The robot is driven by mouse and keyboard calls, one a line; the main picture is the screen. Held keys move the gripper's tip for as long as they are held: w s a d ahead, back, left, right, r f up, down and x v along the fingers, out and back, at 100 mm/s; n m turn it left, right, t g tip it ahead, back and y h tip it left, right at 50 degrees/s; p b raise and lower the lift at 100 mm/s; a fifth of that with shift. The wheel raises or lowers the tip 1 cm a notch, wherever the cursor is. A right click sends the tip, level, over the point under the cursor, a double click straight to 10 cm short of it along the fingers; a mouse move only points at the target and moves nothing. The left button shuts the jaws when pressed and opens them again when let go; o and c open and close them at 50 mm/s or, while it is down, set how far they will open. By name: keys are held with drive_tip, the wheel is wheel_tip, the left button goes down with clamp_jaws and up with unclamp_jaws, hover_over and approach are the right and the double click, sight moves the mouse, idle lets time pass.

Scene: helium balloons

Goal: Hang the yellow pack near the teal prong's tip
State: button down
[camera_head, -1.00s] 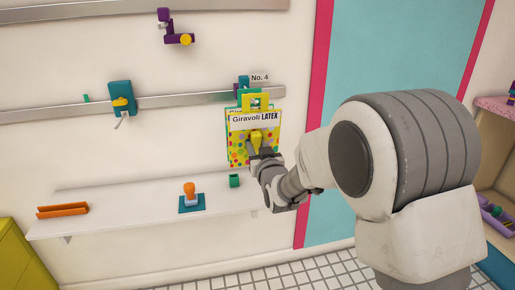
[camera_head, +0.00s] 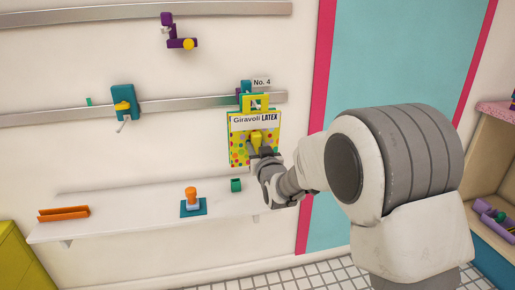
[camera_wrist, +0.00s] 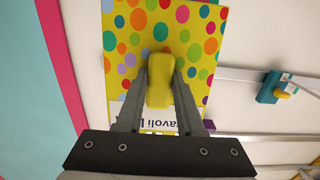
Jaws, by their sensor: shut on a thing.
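The yellow pack (camera_head: 241,147) has coloured dots and a white "Giravoli LATEX" header. My gripper (camera_head: 256,150) is shut on the yellow block (camera_wrist: 159,82) on the pack's face, one finger on each side. A teal and purple bracket (camera_head: 246,86) shows above the pack, beside the "No. 4" tag. The pack's yellow hanger tab (camera_head: 248,109) overlaps this spot. The prong is mostly hidden, so I cannot tell whether it passes through the tab.
Another teal bracket (camera_head: 123,103) with a yellow knob sits on the rail to the left. A purple bracket (camera_head: 180,43) is on the top rail. A white shelf (camera_head: 120,218) below holds an orange tray (camera_head: 63,214), an orange-handled stamp (camera_head: 192,200) and a small green block (camera_head: 236,185).

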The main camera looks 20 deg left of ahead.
drive_tip(key=shift+f+b, duration=0.8)
drive_tip(key=shift+b, duration=0.5)
idle(0.4)
drive_tip(key=shift+c, duration=2.3)
unclamp_jaws()
